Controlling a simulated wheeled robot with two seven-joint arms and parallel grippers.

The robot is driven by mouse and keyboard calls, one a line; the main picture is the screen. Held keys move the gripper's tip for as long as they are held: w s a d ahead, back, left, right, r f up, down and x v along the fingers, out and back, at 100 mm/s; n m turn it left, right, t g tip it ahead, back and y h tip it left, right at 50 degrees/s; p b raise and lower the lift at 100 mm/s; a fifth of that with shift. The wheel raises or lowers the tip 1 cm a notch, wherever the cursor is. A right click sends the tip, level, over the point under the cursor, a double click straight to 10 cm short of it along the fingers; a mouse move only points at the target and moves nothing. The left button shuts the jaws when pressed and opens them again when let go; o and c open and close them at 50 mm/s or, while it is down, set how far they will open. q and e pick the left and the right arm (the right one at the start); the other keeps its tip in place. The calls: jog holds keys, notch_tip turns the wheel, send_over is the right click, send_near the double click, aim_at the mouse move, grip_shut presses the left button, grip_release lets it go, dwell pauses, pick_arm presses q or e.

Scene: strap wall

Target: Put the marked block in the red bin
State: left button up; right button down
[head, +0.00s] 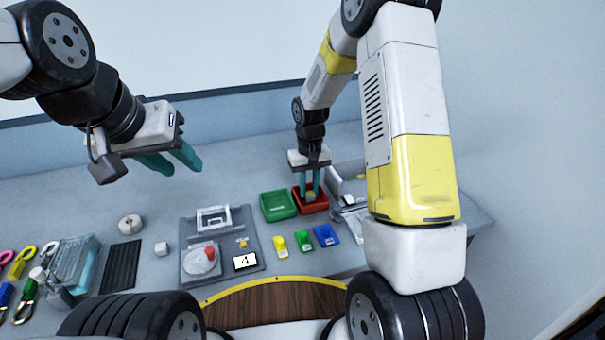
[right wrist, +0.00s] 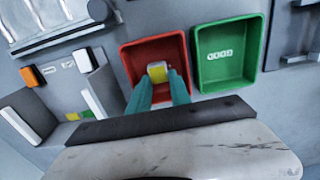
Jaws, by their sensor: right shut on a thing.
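The red bin (head: 323,205) stands towards the back right of the bench, and it also shows in the right wrist view (right wrist: 137,57). My right gripper (head: 310,193) points down into the red bin, its teal fingers shut on a small block (right wrist: 157,69) with a yellow face. The block is over or inside the bin; its exact height above the floor of the bin cannot be told. The fingers hide part of the block. My left gripper (head: 184,170) is open and empty, raised above the left part of the bench.
The green bin (head: 277,206) stands directly left of the red bin in the head view. Yellow, green and blue pieces (head: 303,240) lie in front. A grey panel (head: 220,250) with a red knob, a white roll (head: 130,224) and several carabiners are further left.

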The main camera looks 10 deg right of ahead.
jog(key=shift+f, duration=0.1)
jog(key=c, duration=0.7)
grip_release()
jog(key=shift+r, duration=3.05)
jog(key=c, duration=0.4)
jog(key=shift+r, duration=0.35)
jog(key=c, duration=0.3)
jog(key=shift+r, duration=2.65)
jog(key=c, duration=0.6)
jog(key=shift+c, duration=0.2)
